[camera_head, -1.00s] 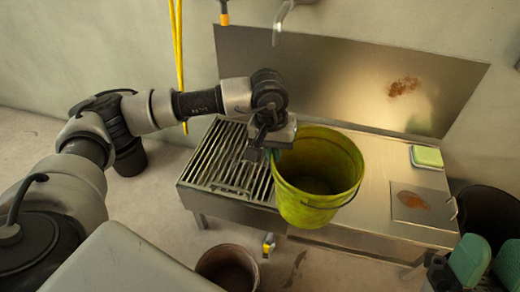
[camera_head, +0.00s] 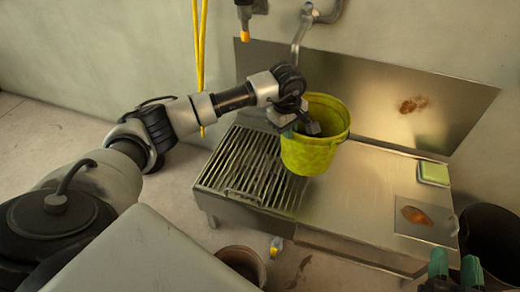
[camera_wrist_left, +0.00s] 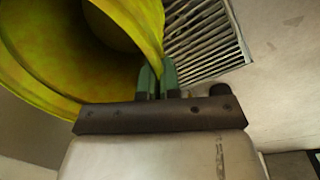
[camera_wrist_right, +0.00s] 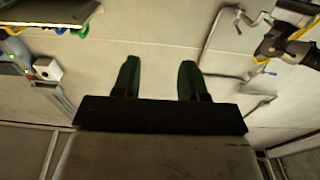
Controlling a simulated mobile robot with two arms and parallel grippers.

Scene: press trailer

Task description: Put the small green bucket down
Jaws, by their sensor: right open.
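The small green bucket (camera_head: 316,152) is yellow-green and upright, at the back of the metal sink table, beside the slatted grate's right end and below the tap. It looks lifted, but I cannot tell how far its base is from the surface. My left gripper (camera_head: 300,128) is at the bucket's left rim. In the left wrist view its green fingers (camera_wrist_left: 156,78) are closed on the bucket wall (camera_wrist_left: 110,85). My right gripper (camera_head: 455,268) is at the bottom right, away from the table. In the right wrist view its fingers (camera_wrist_right: 157,80) are apart and empty.
The metal table (camera_head: 350,210) has a slatted grate (camera_head: 245,165) at left and bare steel at right. A green-yellow sponge (camera_head: 433,173) and a rust-stained plate (camera_head: 425,218) lie at right. A brown pot (camera_head: 243,262) stands on the floor. A tap (camera_head: 303,35) hangs above.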

